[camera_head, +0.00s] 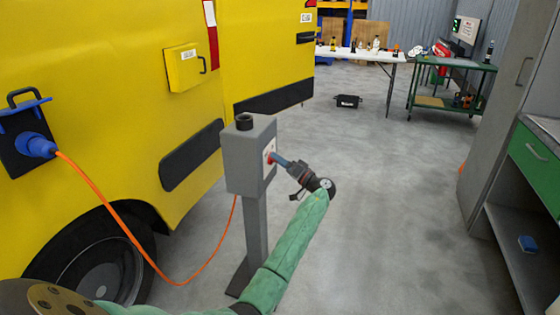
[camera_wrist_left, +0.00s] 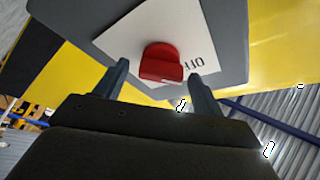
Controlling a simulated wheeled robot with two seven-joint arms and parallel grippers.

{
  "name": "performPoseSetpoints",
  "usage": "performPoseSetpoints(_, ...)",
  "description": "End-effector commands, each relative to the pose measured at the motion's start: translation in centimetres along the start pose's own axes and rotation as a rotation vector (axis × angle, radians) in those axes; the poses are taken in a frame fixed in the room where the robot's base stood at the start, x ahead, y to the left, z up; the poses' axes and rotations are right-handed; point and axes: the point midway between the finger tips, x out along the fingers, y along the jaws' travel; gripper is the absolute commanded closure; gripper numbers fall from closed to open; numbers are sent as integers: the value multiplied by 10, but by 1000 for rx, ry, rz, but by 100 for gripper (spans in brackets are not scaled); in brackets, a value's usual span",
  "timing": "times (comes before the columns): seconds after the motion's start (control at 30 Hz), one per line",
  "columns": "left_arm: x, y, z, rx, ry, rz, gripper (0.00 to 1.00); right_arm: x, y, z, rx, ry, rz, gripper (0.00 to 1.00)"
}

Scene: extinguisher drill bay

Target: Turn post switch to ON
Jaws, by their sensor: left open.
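The grey post (camera_head: 256,228) stands on the floor beside the yellow vehicle, with a grey switch box (camera_head: 245,160) on top. On the box's right-hand face is a white plate (camera_head: 268,157) with a red switch knob (camera_wrist_left: 162,64). In the left wrist view the word OFF (camera_wrist_left: 190,65) shows on the white plate (camera_wrist_left: 130,38) beside the knob; the ON mark is not visible. My left gripper (camera_head: 278,160) is at the plate. In the left wrist view its two open fingers (camera_wrist_left: 160,88) stand on either side below the knob, with gaps. My right gripper is not in view.
An orange cable (camera_head: 118,222) runs from a blue plug (camera_head: 38,146) on the yellow vehicle (camera_head: 110,60) down and up to the post. A grey cabinet (camera_head: 505,110) stands at the right. The floor right of the post is clear.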

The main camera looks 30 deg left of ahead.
Motion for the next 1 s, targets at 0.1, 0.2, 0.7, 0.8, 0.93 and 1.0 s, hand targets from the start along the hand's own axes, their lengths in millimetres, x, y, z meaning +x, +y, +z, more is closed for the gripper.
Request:
performPoseSetpoints(0.1,3,0,0,0,0,1,31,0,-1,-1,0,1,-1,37)
performPoseSetpoints(0.2,3,0,0,0,0,1,31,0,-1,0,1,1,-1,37)
performPoseSetpoints(0.7,3,0,0,5,0,4,76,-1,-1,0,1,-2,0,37)
performPoseSetpoints(0.8,3,0,-1,24,0,12,76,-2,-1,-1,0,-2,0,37)
performPoseSetpoints(0.93,4,-2,-2,69,1,31,76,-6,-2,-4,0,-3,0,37)
performPoseSetpoints(1.0,4,-2,-2,105,0,46,76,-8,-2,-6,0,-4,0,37)
